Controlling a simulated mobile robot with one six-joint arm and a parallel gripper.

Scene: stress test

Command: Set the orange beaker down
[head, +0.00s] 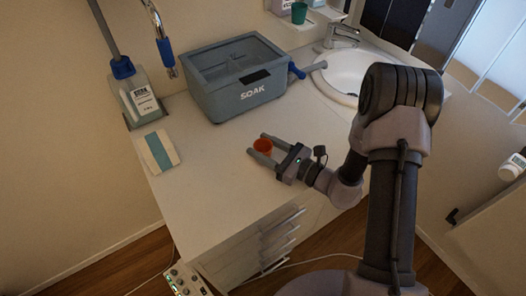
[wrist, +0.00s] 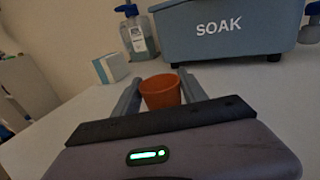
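The orange beaker (head: 263,146) is upright between the two grey fingers of my gripper (head: 260,146), over the white counter (head: 217,197). In the wrist view the beaker (wrist: 160,92) fills the gap between the fingertips, and both fingers lie against its sides. My gripper (wrist: 159,93) is shut on it. The beaker's open rim shows and it looks empty. I cannot tell whether its base touches the counter.
A grey basin marked SOAK (head: 236,82) stands behind the beaker, with a sink (head: 350,72) to the right. A white and teal box (head: 160,152) and a bottle (head: 140,100) are at left. A green cup (head: 299,13) stands at the back. The front counter is clear.

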